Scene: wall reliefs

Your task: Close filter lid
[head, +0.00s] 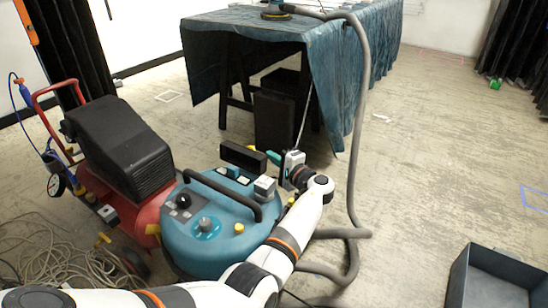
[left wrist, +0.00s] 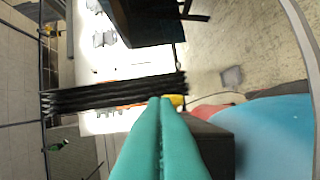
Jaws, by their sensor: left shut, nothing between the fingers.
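The blue vacuum (head: 195,245) stands on the floor in the middle of the head view, with a black handle across its top. A dark flat slab, which looks like the filter lid (head: 240,157), stands raised at its far side. In the left wrist view the dark lid (left wrist: 208,145) lies just right of the fingers, partly hidden by them. My left gripper (head: 272,156) reaches over the vacuum, its teal fingers at the right end of the lid. The fingers (left wrist: 160,101) are shut together and empty. I cannot tell whether they touch the lid. My right gripper is in neither view.
A red compressor (head: 120,200) with a black cover stands left of the vacuum. A grey hose (head: 358,130) rises right of my arm to the cloth-covered table (head: 290,28). A dark open bin (head: 498,275) stands at lower right. Cables lie at lower left.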

